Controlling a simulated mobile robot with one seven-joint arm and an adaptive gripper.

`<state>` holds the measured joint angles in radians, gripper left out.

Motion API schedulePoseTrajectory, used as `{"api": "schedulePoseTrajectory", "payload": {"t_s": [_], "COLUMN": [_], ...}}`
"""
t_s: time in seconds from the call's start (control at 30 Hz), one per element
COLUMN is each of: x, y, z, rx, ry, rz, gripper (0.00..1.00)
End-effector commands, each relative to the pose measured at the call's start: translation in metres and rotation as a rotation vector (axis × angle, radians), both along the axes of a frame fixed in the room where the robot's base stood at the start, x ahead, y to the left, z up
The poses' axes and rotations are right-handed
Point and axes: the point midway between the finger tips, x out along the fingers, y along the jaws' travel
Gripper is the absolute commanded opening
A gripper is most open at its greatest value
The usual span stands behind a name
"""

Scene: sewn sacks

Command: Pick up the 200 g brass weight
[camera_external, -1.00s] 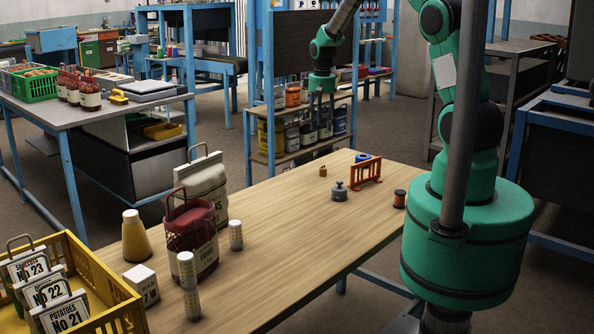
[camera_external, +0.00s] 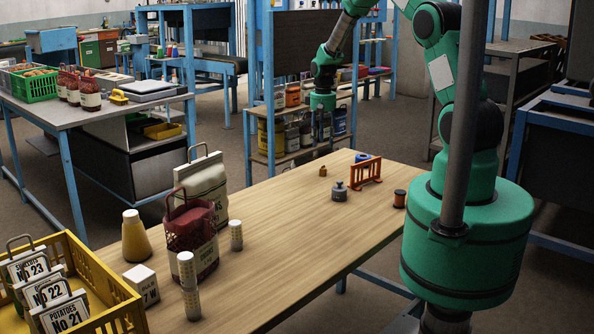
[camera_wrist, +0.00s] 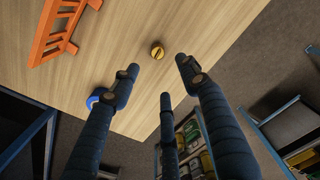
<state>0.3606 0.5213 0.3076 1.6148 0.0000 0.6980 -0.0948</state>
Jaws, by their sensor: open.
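The small brass weight (camera_external: 323,171) stands on the wooden table near its far edge. In the wrist view the brass weight (camera_wrist: 157,51) shows its round top with a dark line across it, just beyond the fingertips and between them. My gripper (camera_external: 322,138) hangs with its fingers downward, above and behind the weight in the external view. In the wrist view my gripper (camera_wrist: 158,70) has its dark fingers spread apart, with nothing between them. The weight is fully visible and apart from the fingers.
A larger grey weight (camera_external: 339,192), an orange rack (camera_external: 366,172), a blue round item (camera_external: 362,158) and a copper-coloured spool (camera_external: 399,198) stand near the brass weight. Sacks (camera_external: 192,235) and a yellow crate (camera_external: 100,288) are at the near left. The table's middle (camera_external: 285,225) is clear.

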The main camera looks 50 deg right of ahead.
Motion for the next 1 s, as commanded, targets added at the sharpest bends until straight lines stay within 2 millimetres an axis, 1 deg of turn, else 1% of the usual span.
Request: {"api": "schedulePoseTrajectory", "payload": {"t_s": [0.03, 0.3, 0.43, 0.6, 0.9, 1.0], "x": [-0.001, -0.001, 0.0, 0.0, 0.0, -0.001], "y": [0.0, 0.0, 0.0, 0.0, 0.0, 0.0], "z": [-0.009, -0.049, -0.063, -0.07, -0.07, -0.073], "rx": [0.001, 0.001, 0.0, 0.0, 0.0, 0.0], "ry": [0.002, 0.002, 0.001, 0.0, 0.0, 0.001], "rz": [0.0, 0.0, 0.0, 0.0, 0.0, 0.0], "gripper": [0.45, 0.45, 0.45, 0.45, 0.45, 0.45]}}
